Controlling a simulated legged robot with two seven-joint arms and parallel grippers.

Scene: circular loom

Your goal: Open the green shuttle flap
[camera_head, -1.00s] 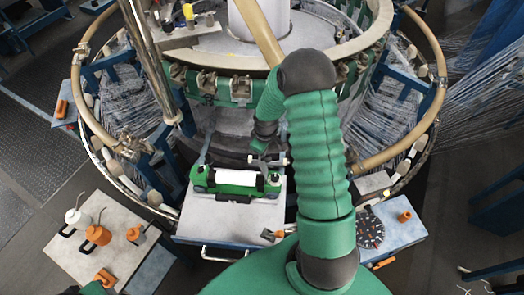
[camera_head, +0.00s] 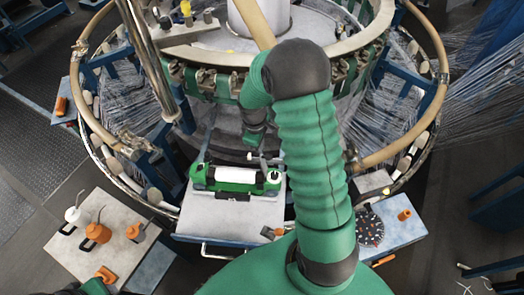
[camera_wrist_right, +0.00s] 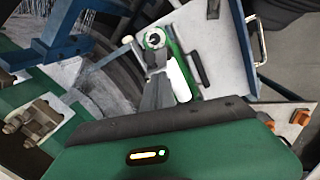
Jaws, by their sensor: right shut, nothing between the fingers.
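The green shuttle (camera_head: 234,189) lies on a pale tray in front of the loom in the head view, with a white roll along its top. A dark bar runs along its front side. My right gripper (camera_head: 264,163) is shut and empty, pointing down just behind the shuttle's right end. In the right wrist view, the grey fingers (camera_wrist_right: 156,94) are together beside the shuttle's white roll (camera_wrist_right: 180,80). A round white and black end piece (camera_wrist_right: 154,40) shows beyond them. I cannot tell whether the fingers touch the shuttle, nor make out how the flap stands.
The pale tray (camera_head: 222,216) has clear surface in front of the shuttle. The loom ring (camera_head: 180,74) rises behind. A side table (camera_head: 80,240) at left holds bottles. Another table (camera_head: 392,235) at right holds a dark disc (camera_head: 369,229) and an orange piece.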

